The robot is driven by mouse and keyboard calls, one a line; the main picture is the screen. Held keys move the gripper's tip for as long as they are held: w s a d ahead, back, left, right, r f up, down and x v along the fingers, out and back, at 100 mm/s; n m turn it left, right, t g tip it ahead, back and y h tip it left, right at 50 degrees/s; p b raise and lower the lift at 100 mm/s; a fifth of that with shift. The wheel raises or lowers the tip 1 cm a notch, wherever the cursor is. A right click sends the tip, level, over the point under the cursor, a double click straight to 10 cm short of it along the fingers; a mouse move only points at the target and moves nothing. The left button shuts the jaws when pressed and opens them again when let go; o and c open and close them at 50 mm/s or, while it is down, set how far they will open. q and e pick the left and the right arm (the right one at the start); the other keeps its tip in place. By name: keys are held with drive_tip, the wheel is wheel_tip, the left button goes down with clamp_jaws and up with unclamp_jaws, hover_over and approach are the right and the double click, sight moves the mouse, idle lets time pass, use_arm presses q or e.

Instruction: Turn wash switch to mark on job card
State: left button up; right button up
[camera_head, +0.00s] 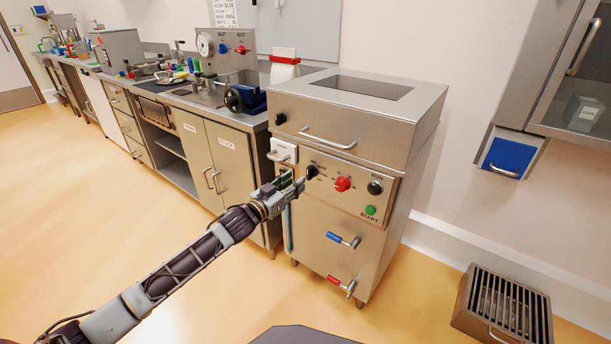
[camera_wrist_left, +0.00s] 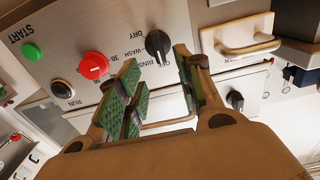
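The wash switch is a black knob (camera_wrist_left: 158,45) on the steel machine's panel, with OFF, RINSE, WASH and DRY printed around it in the left wrist view. Its narrow end seems to lie toward the OFF and RINSE side; the exact mark is unclear. The knob also shows in the head view (camera_head: 312,171). My left gripper (camera_head: 292,186) is just left of it, fingers toward the panel. In the left wrist view its green-padded fingers (camera_wrist_left: 162,88) are apart with nothing between them, short of the knob. A white printed sheet (camera_head: 235,12) hangs on the wall, too small to read.
Beside the switch are a red knob (camera_head: 342,184), a black RUN button (camera_head: 375,188) and a green START button (camera_head: 370,211). Blue (camera_head: 344,239) and red (camera_head: 340,284) handled valves stick out below. A lid handle (camera_head: 327,138) juts out above. A grated box (camera_head: 502,305) stands on the floor.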

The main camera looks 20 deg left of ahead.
sight(307, 172)
use_arm(q)
drive_tip(key=x, duration=0.2)
drive_tip(key=shift+w+d+b, duration=0.1)
drive_tip(key=shift+w+b, duration=0.2)
drive_tip(key=shift+b+x, duration=0.3)
drive_tip(key=shift+x, duration=1.45)
drive_tip(key=shift+w+d, duration=0.15)
drive_tip(key=shift+w, duration=0.2)
use_arm(e)
drive_tip(key=shift+t+y, duration=0.3)
drive_tip(key=shift+t, duration=0.1)
drive_tip(key=f, duration=0.4)
drive_tip(key=shift+a+f, duration=0.1)
drive_tip(key=shift+a, duration=0.3)
drive_tip(key=shift+w, duration=0.1)
use_arm(q)
clamp_jaws()
use_arm(e)
drive_tip(key=shift+w+r, duration=0.25)
